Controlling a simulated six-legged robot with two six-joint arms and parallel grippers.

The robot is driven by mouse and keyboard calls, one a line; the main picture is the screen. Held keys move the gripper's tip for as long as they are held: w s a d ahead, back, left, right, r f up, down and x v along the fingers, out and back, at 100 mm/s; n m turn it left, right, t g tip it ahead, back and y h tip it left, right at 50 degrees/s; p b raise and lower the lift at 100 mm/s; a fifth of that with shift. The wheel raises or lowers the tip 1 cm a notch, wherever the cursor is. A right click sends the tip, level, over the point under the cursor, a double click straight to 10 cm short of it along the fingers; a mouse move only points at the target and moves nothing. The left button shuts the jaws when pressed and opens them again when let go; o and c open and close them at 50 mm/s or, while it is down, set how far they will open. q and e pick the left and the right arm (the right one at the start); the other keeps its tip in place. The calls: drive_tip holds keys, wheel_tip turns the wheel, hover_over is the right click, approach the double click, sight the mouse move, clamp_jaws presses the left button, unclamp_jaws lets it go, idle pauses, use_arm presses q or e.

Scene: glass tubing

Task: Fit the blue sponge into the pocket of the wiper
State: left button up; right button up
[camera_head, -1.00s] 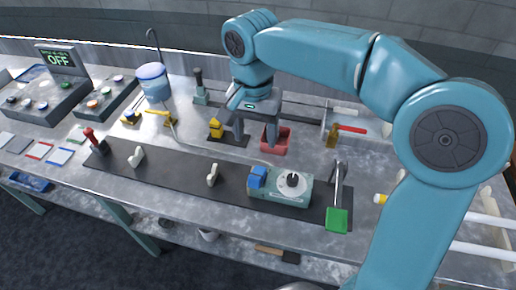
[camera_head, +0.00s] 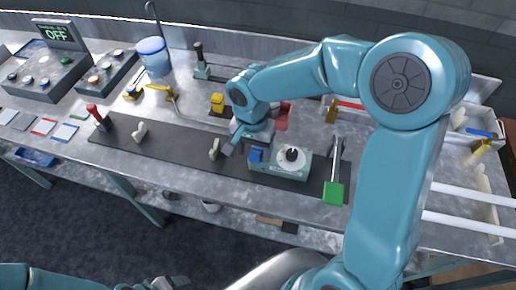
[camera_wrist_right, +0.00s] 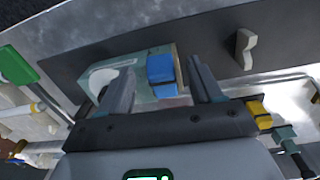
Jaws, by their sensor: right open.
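The blue sponge (camera_head: 256,155) is a small blue block at the left end of a grey-green box (camera_head: 296,172) with a white dial and black knob. Whether this box is the wiper, and where its pocket is, I cannot tell. My right gripper (camera_wrist_right: 162,88) is open. In the right wrist view its fingers reach down on either side of the blue sponge (camera_wrist_right: 160,72), with gaps visible. In the head view my right wrist hides part of the area behind the box. Part of my left arm shows at the bottom left edge; its gripper (camera_head: 165,284) is cut off.
The box stands on a long dark mat (camera_head: 180,150) with white upright pegs (camera_head: 139,132) and a red-handled piece (camera_head: 97,115). A green-ended lever (camera_head: 333,192) is to its right. A yellow block (camera_head: 217,102) and a red bin (camera_head: 283,118) are behind.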

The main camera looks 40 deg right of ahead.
drive_tip(key=shift+f, duration=0.95)
drive_tip(key=c, duration=1.1)
drive_tip(key=shift+r, duration=0.1)
drive_tip(key=shift+c, duration=0.2)
